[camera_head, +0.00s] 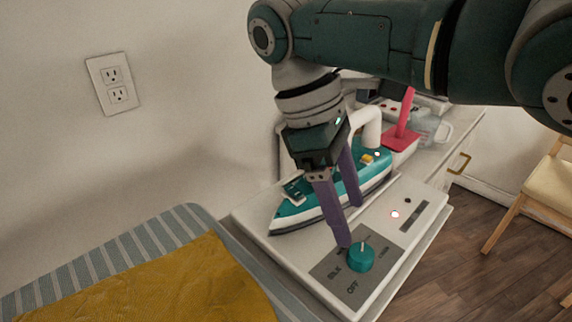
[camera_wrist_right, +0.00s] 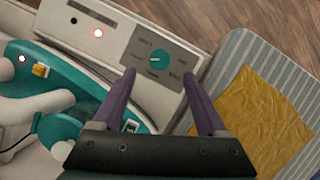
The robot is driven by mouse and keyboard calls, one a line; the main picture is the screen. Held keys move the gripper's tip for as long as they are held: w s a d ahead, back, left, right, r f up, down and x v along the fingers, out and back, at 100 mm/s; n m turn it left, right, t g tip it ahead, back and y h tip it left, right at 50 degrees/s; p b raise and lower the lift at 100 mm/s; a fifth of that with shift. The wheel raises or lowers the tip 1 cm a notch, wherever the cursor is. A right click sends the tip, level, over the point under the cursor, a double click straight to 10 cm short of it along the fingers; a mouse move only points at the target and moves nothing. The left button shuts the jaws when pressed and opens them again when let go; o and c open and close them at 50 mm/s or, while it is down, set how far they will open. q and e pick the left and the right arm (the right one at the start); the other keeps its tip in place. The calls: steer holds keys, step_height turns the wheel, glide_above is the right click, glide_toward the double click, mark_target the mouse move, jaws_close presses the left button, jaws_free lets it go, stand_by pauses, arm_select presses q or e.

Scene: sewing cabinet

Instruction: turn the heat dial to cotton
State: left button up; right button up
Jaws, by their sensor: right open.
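The teal heat dial (camera_head: 360,257) sits on a dark label plate (camera_head: 330,267) at the near end of a white base unit. It also shows in the right wrist view (camera_wrist_right: 156,59). A light pointer mark runs across its top. My right gripper (camera_head: 349,223) is open with purple fingers, pointing down above the base. In the wrist view its fingertips (camera_wrist_right: 158,74) are spread on either side of the dial, apparently without touching it. My left gripper is not in view.
A teal and white iron (camera_head: 290,210) lies on the base beside the dial. A pinkish light (camera_head: 394,213) glows on the base. A striped ironing pad (camera_head: 185,222) with mustard cloth (camera_head: 190,285) is at left. A red-handled item (camera_head: 402,135) stands behind.

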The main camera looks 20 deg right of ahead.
steer(key=shift+v, duration=1.55)
